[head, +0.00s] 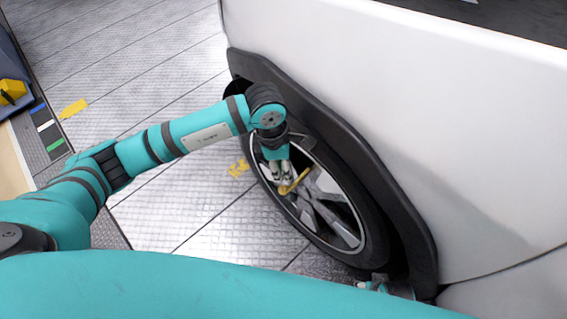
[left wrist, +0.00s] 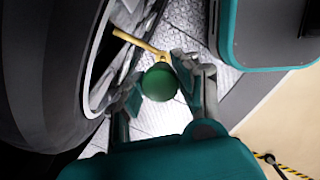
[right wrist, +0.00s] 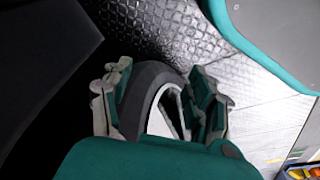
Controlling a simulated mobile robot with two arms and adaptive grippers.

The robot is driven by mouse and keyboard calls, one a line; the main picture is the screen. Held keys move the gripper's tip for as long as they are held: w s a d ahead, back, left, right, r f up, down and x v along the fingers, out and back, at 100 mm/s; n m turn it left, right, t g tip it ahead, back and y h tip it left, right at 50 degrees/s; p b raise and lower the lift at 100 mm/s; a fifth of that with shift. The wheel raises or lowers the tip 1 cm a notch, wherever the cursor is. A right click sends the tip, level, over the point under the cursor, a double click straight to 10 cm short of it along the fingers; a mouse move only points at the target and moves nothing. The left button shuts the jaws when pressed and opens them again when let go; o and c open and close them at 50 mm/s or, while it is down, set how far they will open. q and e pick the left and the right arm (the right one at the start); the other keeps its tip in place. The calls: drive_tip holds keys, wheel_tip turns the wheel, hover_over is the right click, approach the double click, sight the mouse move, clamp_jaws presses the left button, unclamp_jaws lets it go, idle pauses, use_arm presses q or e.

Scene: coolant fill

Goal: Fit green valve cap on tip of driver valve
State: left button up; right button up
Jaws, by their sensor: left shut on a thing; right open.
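The green valve cap (left wrist: 158,82) is round and dark green, between the fingers of my left gripper (left wrist: 160,90) in the left wrist view. That gripper is shut on it. The yellow driver valve (left wrist: 140,42) sticks out from the wheel just beyond the cap; I cannot tell whether they touch. In the head view my left gripper (head: 280,172) is at the wheel's upper left rim, beside the yellow valve (head: 295,182), and the cap is not visible there. My right gripper (right wrist: 160,100) is open near the tyre, which shows between its fingers.
The black tyre (head: 372,235) with its grey spoked rim (head: 335,215) sits under the white car body (head: 450,130) and dark wheel arch (head: 345,135). A bin with a yellow item (head: 12,92) stands at the far left.

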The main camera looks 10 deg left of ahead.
use_arm(q)
drive_tip(key=shift+f+b, duration=1.1)
drive_tip(key=shift+f, duration=0.1)
drive_tip(key=shift+f+b, duration=0.5)
drive_tip(key=shift+f, duration=0.05)
drive_tip(key=shift+f+b, duration=0.65)
drive_tip(key=shift+f, duration=0.15)
drive_tip(key=shift+f+b, duration=0.3)
drive_tip(key=shift+f, duration=0.05)
use_arm(e)
wheel_tip(320, 180, up, 18)
drive_tip(key=t, duration=0.1)
drive_tip(key=shift+w+f, duration=0.15)
drive_tip(key=shift+w, duration=0.25)
drive_tip(key=shift+d, duration=0.1)
drive_tip(key=shift+s, duration=0.1)
drive_tip(key=shift+r, duration=0.45)
